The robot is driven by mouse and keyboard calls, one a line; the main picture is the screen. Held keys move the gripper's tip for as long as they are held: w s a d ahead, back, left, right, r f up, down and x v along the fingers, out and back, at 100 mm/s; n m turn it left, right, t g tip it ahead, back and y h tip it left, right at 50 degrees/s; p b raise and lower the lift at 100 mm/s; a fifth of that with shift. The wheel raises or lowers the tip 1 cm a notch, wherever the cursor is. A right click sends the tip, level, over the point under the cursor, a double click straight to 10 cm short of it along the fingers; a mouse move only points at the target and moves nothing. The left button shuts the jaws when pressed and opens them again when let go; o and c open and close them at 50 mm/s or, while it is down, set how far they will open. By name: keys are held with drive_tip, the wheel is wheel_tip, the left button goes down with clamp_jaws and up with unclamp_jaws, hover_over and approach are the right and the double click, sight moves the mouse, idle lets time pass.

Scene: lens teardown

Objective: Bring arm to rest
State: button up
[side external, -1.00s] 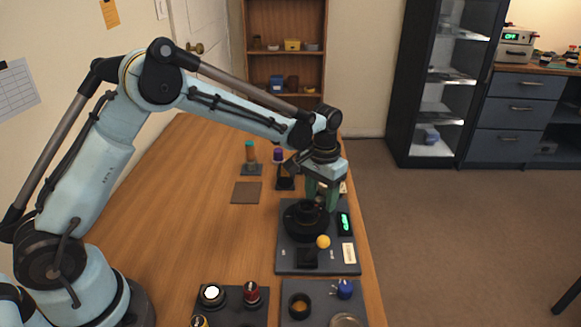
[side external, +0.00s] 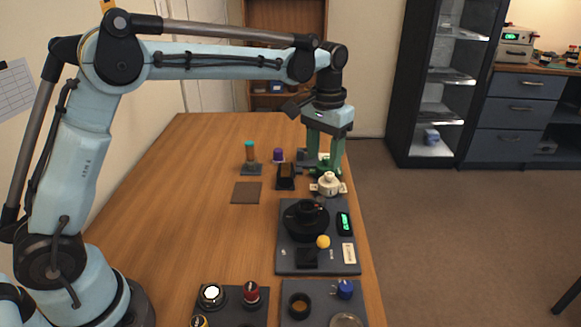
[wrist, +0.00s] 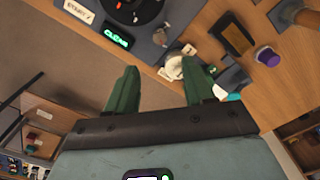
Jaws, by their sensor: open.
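My gripper (side external: 324,168) is open, with its two green fingers pointing down and apart above the far right part of the table. Nothing shows between the fingers in the wrist view (wrist: 162,88). A small white part (side external: 328,184) lies just in front of the fingers in the side view, and beyond them in the wrist view (wrist: 176,67). The dark base plate (side external: 318,262) with a round black turntable-like unit (side external: 306,219) is nearer the camera. Its green display (side external: 344,223) reads "CLEAR" in the wrist view (wrist: 117,37).
A purple-topped item (side external: 278,155), a dark block (side external: 286,177) and an orange-and-teal item (side external: 250,152) stand left of my gripper. A brown mat (side external: 246,192) lies flat. Two trays of parts (side external: 232,309) (side external: 322,312) sit at the near edge. The table's left half is clear.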

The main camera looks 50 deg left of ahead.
drive_tip(key=shift+r, duration=0.1)
drive_tip(key=s+a+r+t, duration=0.2)
drive_tip(key=s+r+t, duration=0.25)
drive_tip(key=s, duration=0.55)
drive_tip(key=s+a+f+t, duration=0.1)
drive_tip(key=s+f, duration=0.3)
drive_tip(key=s, duration=0.5)
drive_tip(key=shift+s+a+f+t, duration=0.15)
drive_tip(key=shift+s+a+t, duration=0.25)
drive_tip(key=shift+t, duration=0.45)
